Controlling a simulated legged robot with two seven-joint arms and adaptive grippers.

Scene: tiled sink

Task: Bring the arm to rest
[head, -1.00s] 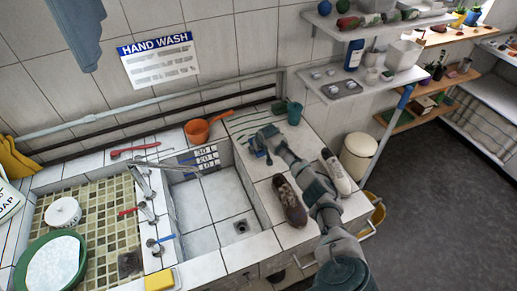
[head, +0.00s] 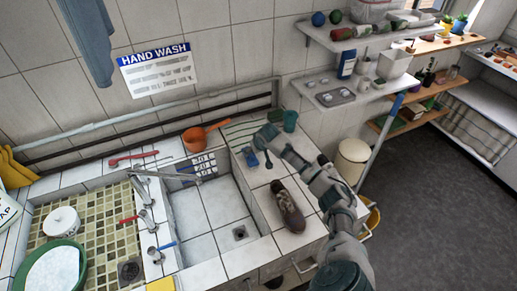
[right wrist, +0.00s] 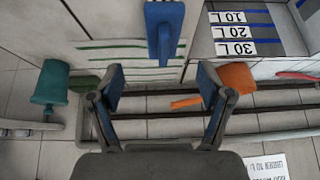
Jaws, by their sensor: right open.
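My right arm reaches in from the lower right of the head view over the tiled counter right of the sink. Its gripper (head: 265,140) is near the counter's back part, beside a blue-handled tool (head: 250,157). In the right wrist view the gripper's two fingers (right wrist: 161,85) stand wide apart with nothing between them. The blue tool (right wrist: 164,30) lies beyond the fingertips there, apart from them. My left gripper is not in view.
A brown shoe (head: 287,205) lies on the counter near my forearm. A green cup (head: 290,120) stands behind the gripper. An orange pan (head: 195,138) is at the sink's back edge. The sink basin (head: 205,215) is empty. Shelves (head: 350,90) hang at right.

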